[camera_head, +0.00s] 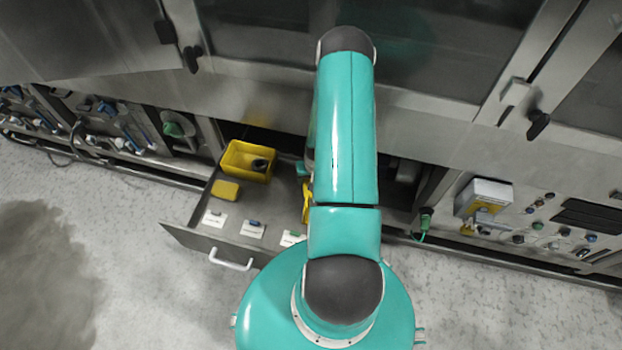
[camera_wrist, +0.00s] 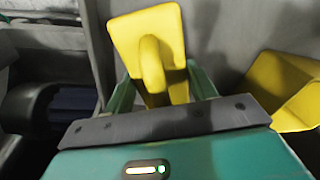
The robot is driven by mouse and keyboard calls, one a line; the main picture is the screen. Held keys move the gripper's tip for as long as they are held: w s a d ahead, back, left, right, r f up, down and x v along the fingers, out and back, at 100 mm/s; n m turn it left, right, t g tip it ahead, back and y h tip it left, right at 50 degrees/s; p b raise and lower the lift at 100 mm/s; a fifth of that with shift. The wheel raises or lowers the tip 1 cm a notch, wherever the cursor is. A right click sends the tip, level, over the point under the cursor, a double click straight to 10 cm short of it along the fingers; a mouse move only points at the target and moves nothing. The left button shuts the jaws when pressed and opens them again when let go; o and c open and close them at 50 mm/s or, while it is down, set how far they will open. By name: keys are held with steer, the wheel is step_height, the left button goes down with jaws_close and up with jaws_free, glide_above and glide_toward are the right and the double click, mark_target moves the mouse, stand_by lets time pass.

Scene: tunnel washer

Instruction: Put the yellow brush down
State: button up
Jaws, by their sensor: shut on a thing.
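The yellow brush (camera_wrist: 150,45) is in the wrist view, its broad flat end pointing away from me and its narrower part between my fingers. My gripper (camera_wrist: 163,90) is shut on that narrower part, with one teal finger on each side. In the head view my arm covers most of the gripper. A yellow piece (camera_head: 306,203) shows at the arm's left edge over the open drawer (camera_head: 196,240); I cannot tell whether it is the held brush. Whether the brush touches a surface below is unclear.
The drawer holds a yellow bin (camera_head: 236,157) with a dark item inside, a yellow block (camera_head: 225,190), and white cards (camera_head: 253,229) with small items. A white handle (camera_head: 231,264) is on its front. A yellow object (camera_wrist: 290,92) is close right of my gripper. Machine panels stand behind.

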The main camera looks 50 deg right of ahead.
steer(key=o, duration=1.1)
step_height(320, 180, up, 12)
steer(key=s, duration=0.1)
steer(key=shift+s, duration=0.3)
steer(key=w+a+r+n, duration=0.1)
steer(key=w+a+r, duration=0.1)
steer(key=a+r, duration=0.5)
steer(key=w+a+r+n+t+h, duration=0.1)
steer(key=w+a+r+n, duration=0.1)
steer(key=r, duration=1)
steer(key=w+a+r+n, duration=0.1)
steer(key=w+a+r, duration=0.3)
steer(key=r, duration=0.5)
steer(key=s+a+r+n+t+y, duration=0.1)
steer(key=s+a+r+n+t, duration=0.2)
steer(key=s+a+r, duration=1.1)
steer(key=a+r+n, duration=0.1)
steer(key=a+r, duration=0.1)
steer(key=a, duration=0.2)
steer(key=shift+s, duration=0.15)
steer(key=shift+r, duration=0.1)
